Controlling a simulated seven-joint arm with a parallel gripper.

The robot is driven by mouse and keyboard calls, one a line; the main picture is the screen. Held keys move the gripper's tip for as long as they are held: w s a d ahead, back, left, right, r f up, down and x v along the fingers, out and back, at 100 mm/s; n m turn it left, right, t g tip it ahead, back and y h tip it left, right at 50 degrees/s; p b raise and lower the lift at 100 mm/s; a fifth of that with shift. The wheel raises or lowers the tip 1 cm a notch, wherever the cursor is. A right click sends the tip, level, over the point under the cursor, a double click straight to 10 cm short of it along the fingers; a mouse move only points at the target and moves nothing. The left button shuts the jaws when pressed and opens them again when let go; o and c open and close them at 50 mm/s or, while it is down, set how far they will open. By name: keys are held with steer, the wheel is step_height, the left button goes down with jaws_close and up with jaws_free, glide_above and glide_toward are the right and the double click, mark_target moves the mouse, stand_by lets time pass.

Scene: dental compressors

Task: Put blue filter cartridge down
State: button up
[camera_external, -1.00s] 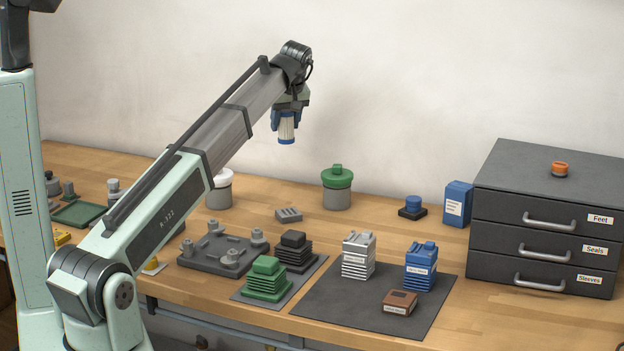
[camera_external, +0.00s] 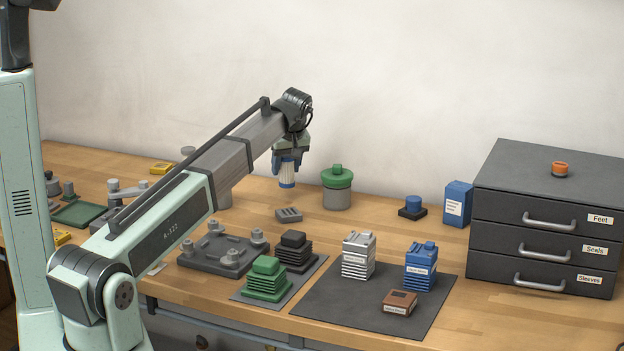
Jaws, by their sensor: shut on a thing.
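The fingertips are small and partly merge with the cartridge.
A small grey block (camera_external: 288,214) lies below the cartridge. A dark grey fixture plate (camera_external: 222,250) with posts stands front left of it. Dark mats carry green, black, silver, blue and brown parts. A drawer cabinet (camera_external: 545,225) stands at the right.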

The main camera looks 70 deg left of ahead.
mark_target(286, 176)
steer(key=shift+f, duration=1.5)
steer(key=shift+f, duration=0.1)
steer(key=o, duration=1.1)
steer(key=v, duration=1.2)
steer(key=shift+d, duration=0.1)
